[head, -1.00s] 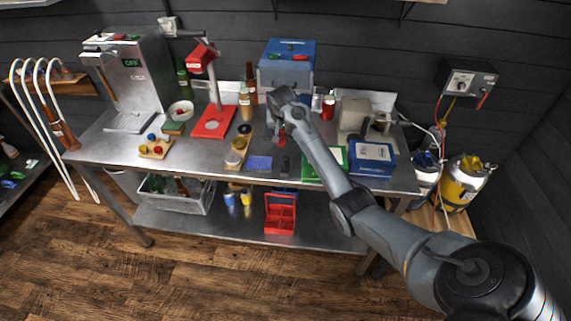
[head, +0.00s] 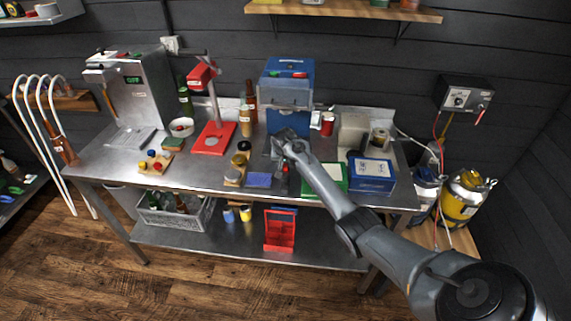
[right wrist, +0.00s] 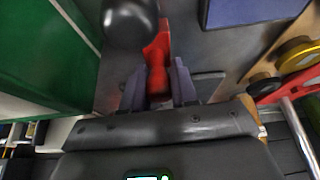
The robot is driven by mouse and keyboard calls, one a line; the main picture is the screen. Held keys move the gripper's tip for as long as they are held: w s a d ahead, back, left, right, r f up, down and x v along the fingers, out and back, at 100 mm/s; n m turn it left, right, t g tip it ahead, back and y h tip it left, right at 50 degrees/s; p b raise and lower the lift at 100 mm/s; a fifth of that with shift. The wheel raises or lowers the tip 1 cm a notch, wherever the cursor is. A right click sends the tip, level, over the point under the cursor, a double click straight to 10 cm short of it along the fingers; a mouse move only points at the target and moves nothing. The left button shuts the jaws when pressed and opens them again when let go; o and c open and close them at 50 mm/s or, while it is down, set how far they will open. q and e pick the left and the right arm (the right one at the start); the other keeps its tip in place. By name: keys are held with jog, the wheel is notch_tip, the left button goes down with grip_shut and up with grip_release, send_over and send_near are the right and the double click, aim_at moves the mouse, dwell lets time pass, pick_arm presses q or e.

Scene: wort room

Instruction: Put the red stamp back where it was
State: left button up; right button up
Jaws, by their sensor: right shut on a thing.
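The red stamp (right wrist: 158,72) is between the fingers of my right gripper (right wrist: 158,92) in the right wrist view. In the head view my right gripper (head: 284,158) points down over the middle of the bench, and a little of the red stamp (head: 285,169) shows below it. A dark, round-topped thing (right wrist: 130,20) stands close to the stamp and partly overlaps it in the right wrist view. I cannot tell whether the stamp's base touches the bench. My left gripper is not in view.
A blue pad (head: 258,180) lies left of the gripper. A green box (head: 333,179) and a blue box (head: 371,175) stand to its right. A blue machine (head: 287,95) stands behind. A wooden holder with round pieces (head: 235,174) is farther left on the steel bench.

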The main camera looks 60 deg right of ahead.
jog(key=shift+f, duration=0.15)
jog(key=o, duration=0.9)
jog(key=shift+f, duration=0.1)
jog(key=shift+c, duration=0.2)
